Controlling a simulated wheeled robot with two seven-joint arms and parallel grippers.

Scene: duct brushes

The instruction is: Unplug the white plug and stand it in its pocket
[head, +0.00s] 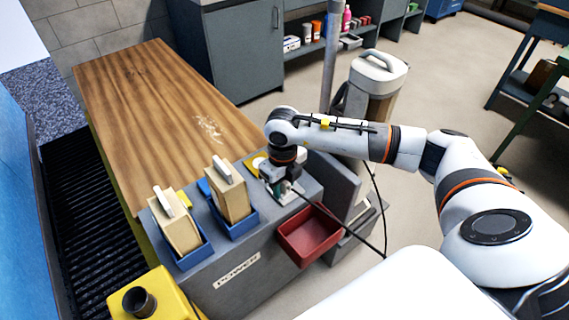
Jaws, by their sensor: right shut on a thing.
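My right gripper (286,184) points down over the right end of the grey box marked POWER (236,268). It is shut on the white plug (288,192), of which only a small pale part shows between the fingers. A black cord runs from there down to the right. I cannot tell whether the plug is still seated, because the gripper and wrist hide its lower end. My left gripper is out of view. No pocket for the plug can be made out clearly.
Two tan blocks stand in blue holders on the box, the left one (176,222) and right one (232,192). A red bin (310,235) hangs at its front. A wooden table (150,110) lies behind. A canister (372,88) stands beyond my arm.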

